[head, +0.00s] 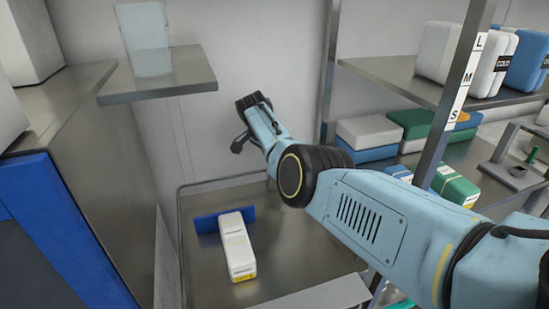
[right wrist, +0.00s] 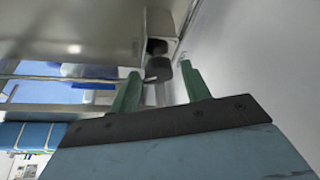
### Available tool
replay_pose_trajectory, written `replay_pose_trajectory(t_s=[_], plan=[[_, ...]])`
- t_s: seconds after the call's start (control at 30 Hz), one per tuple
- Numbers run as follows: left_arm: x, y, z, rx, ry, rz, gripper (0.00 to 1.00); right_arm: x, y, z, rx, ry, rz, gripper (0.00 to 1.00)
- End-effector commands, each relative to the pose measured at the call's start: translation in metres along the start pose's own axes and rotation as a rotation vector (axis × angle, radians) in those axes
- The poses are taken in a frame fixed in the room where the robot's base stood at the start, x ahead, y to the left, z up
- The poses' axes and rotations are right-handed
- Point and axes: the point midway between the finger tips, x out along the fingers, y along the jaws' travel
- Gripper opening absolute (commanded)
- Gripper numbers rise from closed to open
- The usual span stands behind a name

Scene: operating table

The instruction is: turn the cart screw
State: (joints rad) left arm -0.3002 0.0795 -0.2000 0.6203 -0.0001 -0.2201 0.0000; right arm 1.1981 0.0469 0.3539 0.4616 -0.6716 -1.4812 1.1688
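A dark, short cylinder (right wrist: 159,70), which looks like the cart screw, shows in the right wrist view by a metal post. My right gripper (right wrist: 160,72) is open, its two green fingers apart on either side of the cylinder in the picture. I cannot tell how deep the cylinder sits between them or whether either finger touches it. In the head view my right arm reaches in from the right to the middle. Its fingers and the screw cannot be made out there. My left gripper is in neither view.
A metal tray (head: 205,272) with a white box (head: 236,246) and a blue piece (head: 210,222) lies below my right arm. Shelves with boxes stand at right behind a metal post (head: 455,95). A blue-edged cabinet (head: 65,235) and a small shelf (head: 190,72) stand at left.

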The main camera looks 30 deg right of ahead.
Motion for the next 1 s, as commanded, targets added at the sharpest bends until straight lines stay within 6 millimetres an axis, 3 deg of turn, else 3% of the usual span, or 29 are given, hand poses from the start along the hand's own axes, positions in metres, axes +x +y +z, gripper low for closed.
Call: replay_pose_trajectory(t_s=[0.3,0.47,1.0], plan=[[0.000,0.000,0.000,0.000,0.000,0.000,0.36,-0.001,0.000,0.000,-0.001,0.001,0.000,0.53],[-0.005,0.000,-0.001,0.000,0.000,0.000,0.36,-0.012,-0.001,-0.001,-0.001,0.003,-0.002,0.53],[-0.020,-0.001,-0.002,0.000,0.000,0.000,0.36,-0.118,-0.001,0.000,-0.001,0.002,-0.002,0.53]])
